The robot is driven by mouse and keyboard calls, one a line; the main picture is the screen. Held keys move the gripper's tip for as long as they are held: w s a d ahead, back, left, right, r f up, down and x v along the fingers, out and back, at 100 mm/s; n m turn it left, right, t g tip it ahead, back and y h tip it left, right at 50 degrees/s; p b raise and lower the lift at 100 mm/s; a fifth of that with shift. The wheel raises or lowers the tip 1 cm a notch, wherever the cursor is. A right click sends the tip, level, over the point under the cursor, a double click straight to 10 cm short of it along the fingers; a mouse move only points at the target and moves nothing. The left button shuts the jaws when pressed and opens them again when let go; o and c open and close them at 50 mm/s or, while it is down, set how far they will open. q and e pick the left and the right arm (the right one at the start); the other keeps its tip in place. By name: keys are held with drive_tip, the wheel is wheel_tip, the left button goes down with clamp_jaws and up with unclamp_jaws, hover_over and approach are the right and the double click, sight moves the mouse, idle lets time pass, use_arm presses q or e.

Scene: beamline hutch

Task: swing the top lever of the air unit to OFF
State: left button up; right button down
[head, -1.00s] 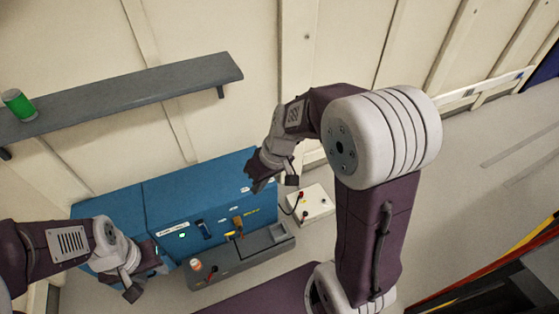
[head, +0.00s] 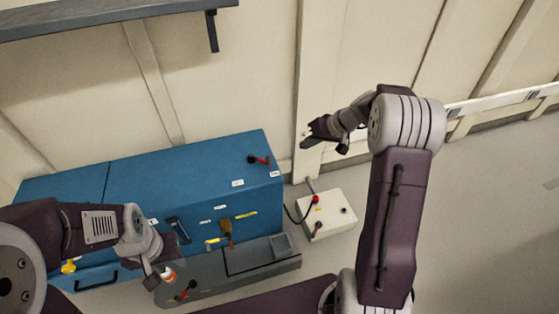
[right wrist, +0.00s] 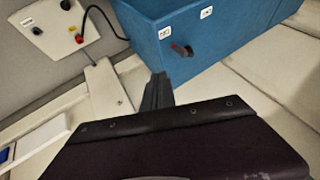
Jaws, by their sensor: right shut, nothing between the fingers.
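The air unit appears to be the blue cabinet (head: 130,165) against the wall. Its top lever (head: 259,160), with a black pivot and red handle, lies near the top's right end, the handle pointing right in the head view. The lever also shows in the right wrist view (right wrist: 181,49), beside two white labels (right wrist: 165,33) too small to read. My right gripper (head: 308,138) is shut and empty, above and right of the lever in the head view, apart from it. My left gripper (head: 154,279) is by the cabinet's front; its finger opening is unclear.
A grey ledge (head: 220,279) fronts the cabinet, with another red-handled lever (head: 186,291) and an orange-and-white bottle (head: 168,275). A grey shelf (head: 100,14) hangs above. Floor at right is clear.

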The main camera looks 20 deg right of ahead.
drive_tip(key=shift+r, duration=0.1)
drive_tip(key=shift+w+a+f+b, duration=0.8)
drive_tip(key=shift+w+a+f, duration=0.05)
drive_tip(key=shift+a+f, duration=0.5)
drive_tip(key=shift+w+a+f+b, duration=0.8)
drive_tip(key=shift+a+f, duration=0.55)
drive_tip(key=shift+w+a+f+b, duration=0.8)
drive_tip(key=shift+w+a+f, duration=0.05)
drive_tip(key=shift+a+f, duration=0.5)
